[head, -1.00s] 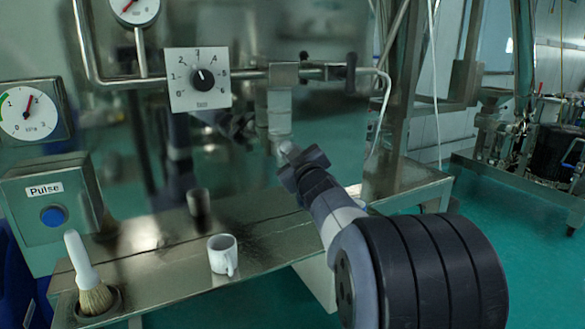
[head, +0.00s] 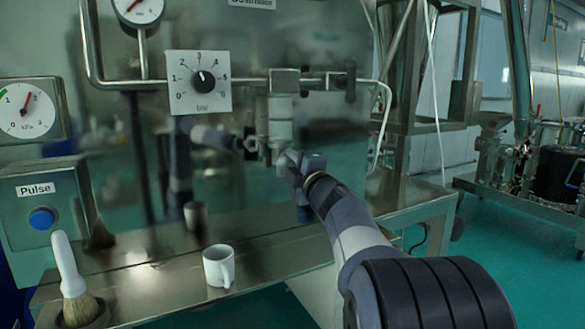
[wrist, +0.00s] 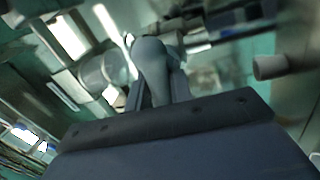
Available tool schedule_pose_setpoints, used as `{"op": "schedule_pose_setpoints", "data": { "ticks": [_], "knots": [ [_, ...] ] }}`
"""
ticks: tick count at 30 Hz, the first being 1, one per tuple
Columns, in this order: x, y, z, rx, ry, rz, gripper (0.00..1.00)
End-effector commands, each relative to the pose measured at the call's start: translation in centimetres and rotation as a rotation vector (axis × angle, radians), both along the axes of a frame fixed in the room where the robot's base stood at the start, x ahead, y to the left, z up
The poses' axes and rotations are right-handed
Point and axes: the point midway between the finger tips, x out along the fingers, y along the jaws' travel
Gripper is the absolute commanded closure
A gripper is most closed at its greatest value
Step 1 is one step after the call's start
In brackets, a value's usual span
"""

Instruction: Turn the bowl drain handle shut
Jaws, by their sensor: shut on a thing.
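My gripper (head: 290,163) is at the lower end of the pale drain pipe (head: 280,118) on the steel front, in the head view. In the wrist view my gripper (wrist: 158,88) has its two fingers closed on either side of a smooth grey handle (wrist: 150,60) with a rounded upper end. This looks like the bowl drain handle. In the head view the handle is small and mostly hidden by my gripper, so its angle is hard to read there.
A white mug (head: 219,266) stands on the steel shelf (head: 265,243). A brush (head: 66,265) stands at the shelf's left end. A Pulse button box (head: 40,205), a knob panel (head: 199,82) and a pressure gauge (head: 27,112) are on the left. Green floor is open at right.

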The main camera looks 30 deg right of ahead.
Motion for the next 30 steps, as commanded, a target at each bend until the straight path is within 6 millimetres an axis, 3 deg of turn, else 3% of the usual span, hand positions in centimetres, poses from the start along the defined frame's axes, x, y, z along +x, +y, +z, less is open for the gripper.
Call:
{"op": "schedule_pose_setpoints", "data": {
  "ticks": [9,24,25,30],
  "knots": [
    [0.01,0.01,-0.11,-0.104,-0.004,0.001,1.0],
    [0.02,0.03,-0.09,-0.121,-0.003,0.0,1.0],
    [0.02,0.03,-0.09,-0.12,-0.003,0.001,0.78],
    [0.02,0.02,-0.09,-0.119,-0.003,0.001,0.64]
  ]
}}
